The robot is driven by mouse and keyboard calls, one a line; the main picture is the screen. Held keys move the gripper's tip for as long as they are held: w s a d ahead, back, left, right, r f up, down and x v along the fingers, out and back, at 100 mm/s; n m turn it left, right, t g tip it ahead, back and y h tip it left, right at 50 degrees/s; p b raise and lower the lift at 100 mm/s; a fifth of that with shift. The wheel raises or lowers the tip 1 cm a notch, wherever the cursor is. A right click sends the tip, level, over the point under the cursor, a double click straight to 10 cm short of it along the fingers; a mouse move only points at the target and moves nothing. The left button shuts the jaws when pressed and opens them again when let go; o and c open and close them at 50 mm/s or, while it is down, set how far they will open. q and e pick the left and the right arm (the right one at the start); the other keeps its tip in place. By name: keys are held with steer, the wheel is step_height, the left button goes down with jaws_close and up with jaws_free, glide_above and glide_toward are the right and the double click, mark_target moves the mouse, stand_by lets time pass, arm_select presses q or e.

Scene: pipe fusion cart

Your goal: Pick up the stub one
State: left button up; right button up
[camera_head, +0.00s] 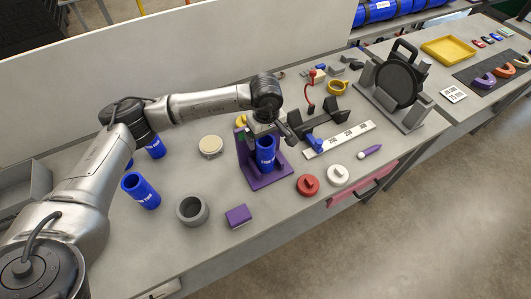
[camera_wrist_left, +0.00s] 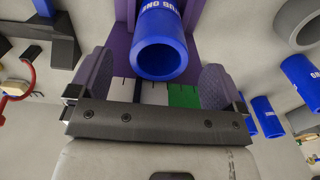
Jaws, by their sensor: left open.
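A blue pipe stub (camera_head: 265,152) stands upright in a purple holder (camera_head: 243,160) on the bench. In the left wrist view the stub (camera_wrist_left: 163,60) shows its open round end and white lettering that seems to include ONE. My left gripper (camera_head: 268,128) is at the top of the stub, its arm coming in from the left. In the left wrist view the gripper (camera_wrist_left: 156,72) is open, with a purple-grey pad on each side of the stub and gaps between. My right gripper is not in view.
A purple block (camera_head: 238,215), red cap (camera_head: 308,185) and white cap (camera_head: 337,174) lie near the front. A ruler strip (camera_head: 340,139) lies right of the holder.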

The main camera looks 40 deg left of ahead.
mark_target(266, 154)
arm_select(q)
steer(key=shift+f, duration=1.4)
steer(key=shift+c, duration=0.4)
steer(key=shift+r, duration=0.1)
steer(key=c, duration=1.4)
